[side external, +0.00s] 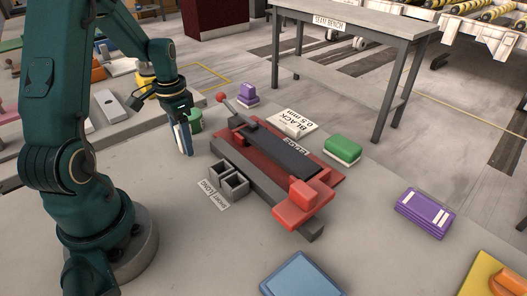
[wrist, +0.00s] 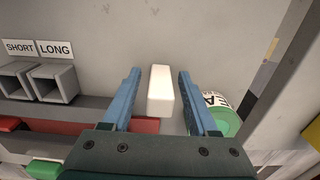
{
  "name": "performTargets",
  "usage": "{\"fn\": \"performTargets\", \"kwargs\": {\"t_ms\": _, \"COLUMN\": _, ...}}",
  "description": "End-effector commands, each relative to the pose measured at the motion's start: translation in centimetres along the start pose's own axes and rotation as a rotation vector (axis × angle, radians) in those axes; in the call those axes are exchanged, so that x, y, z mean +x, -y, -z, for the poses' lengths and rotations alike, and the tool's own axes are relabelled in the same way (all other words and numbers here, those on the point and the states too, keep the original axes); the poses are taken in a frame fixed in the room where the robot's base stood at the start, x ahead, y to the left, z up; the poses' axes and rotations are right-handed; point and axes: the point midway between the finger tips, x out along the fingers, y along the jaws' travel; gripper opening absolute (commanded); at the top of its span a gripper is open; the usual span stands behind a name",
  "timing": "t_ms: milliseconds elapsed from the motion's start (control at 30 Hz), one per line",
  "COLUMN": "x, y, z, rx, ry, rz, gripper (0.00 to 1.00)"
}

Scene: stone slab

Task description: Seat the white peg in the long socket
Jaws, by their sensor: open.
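The white peg (wrist: 160,92) is between the blue fingers of my gripper (wrist: 158,98) in the wrist view. A gap shows on each side of it, so the fingers are open around it and apart from it. In the side view my gripper (side external: 183,140) points down close to the slab, and the peg is mostly hidden there. The long socket (wrist: 54,84) is a grey square-mouthed block behind the LONG label, left of my gripper in the wrist view. The short socket (wrist: 17,82) stands beside it. In the side view the long socket (side external: 219,172) is the one nearer my gripper.
A green labelled can (wrist: 224,118) stands just right of my fingers; it also shows in the side view (side external: 195,121). A red and dark grey machine (side external: 262,157) lies beyond the sockets. A purple block (side external: 248,95) and a green block (side external: 342,150) stand behind it.

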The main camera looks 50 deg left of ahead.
Motion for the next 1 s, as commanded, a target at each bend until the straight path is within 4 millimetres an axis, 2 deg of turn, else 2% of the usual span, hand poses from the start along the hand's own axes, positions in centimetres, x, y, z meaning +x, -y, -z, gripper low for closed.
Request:
{"fn": "performTargets", "kwargs": {"t_ms": 333, "x": -4.1, "y": 0.1, "z": 0.1, "rx": 0.000, "ry": -0.004, "rz": 0.004, "gripper": 0.59}}
{"fn": "performTargets", "kwargs": {"t_ms": 367, "x": -4.4, "y": 0.1, "z": 0.1, "rx": 0.000, "ry": -0.003, "rz": 0.003, "gripper": 0.65}}
{"fn": "performTargets", "kwargs": {"t_ms": 400, "x": -4.7, "y": 0.1, "z": 0.1, "rx": 0.000, "ry": -0.003, "rz": 0.003, "gripper": 0.65}}
{"fn": "performTargets", "kwargs": {"t_ms": 867, "x": -5.0, "y": 0.0, "z": 0.0, "rx": 0.000, "ry": -0.001, "rz": 0.000, "gripper": 0.65}}
{"fn": "performTargets", "kwargs": {"t_ms": 1000, "x": -6.9, "y": 0.2, "z": 0.2, "rx": 0.000, "ry": -0.006, "rz": 0.006, "gripper": 0.65}}
